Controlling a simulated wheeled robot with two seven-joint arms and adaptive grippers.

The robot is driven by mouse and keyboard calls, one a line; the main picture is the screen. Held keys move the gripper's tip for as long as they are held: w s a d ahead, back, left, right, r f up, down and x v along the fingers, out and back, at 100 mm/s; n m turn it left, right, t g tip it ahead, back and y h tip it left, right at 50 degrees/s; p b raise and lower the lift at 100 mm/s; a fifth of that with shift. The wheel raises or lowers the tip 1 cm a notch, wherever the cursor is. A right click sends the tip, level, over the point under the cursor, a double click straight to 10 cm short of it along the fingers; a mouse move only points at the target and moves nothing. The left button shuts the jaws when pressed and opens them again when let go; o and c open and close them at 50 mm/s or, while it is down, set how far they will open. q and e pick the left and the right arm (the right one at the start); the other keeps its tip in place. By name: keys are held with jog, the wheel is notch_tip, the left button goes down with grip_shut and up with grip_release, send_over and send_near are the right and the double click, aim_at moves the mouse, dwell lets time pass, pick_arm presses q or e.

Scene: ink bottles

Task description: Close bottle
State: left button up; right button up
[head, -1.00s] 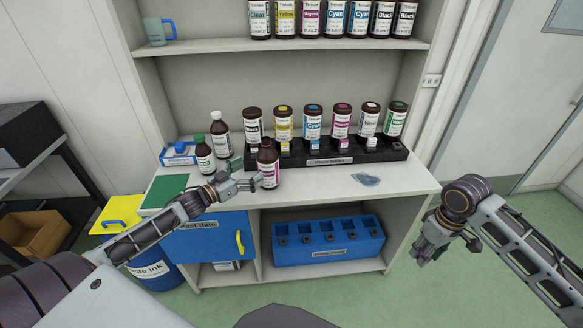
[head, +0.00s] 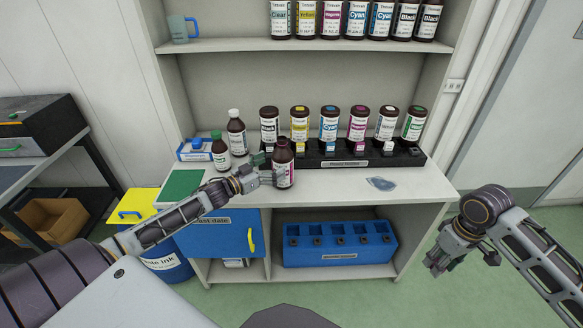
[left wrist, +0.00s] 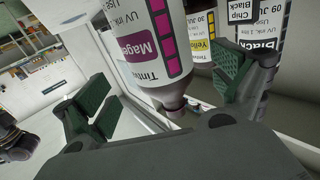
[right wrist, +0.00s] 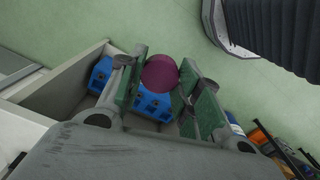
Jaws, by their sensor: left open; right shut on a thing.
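A dark brown bottle with a magenta-marked label (head: 284,170) stands upright near the counter's front edge. Its neck looks bare, with no cap on it, in the left wrist view (left wrist: 172,103). My left gripper (head: 272,178) is open at the bottle, with its green-padded fingers on either side of it; contact cannot be told. My right gripper (head: 440,262) is off the counter's right front, above the floor. In the right wrist view it is shut on a round magenta cap (right wrist: 160,73). The cap cannot be made out in the head view.
A black rack (head: 345,160) with several capped bottles stands behind. A green-capped bottle (head: 220,150) and a white-capped bottle (head: 237,133) stand to the left, near a green mat (head: 183,185). A blue-grey flat piece (head: 381,183) lies on the counter's right. A blue holder (head: 340,245) is below.

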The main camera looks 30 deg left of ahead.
aim_at(283, 159)
pick_arm(q)
jog(key=shift+x, duration=2.6)
jog(key=c, duration=1.5)
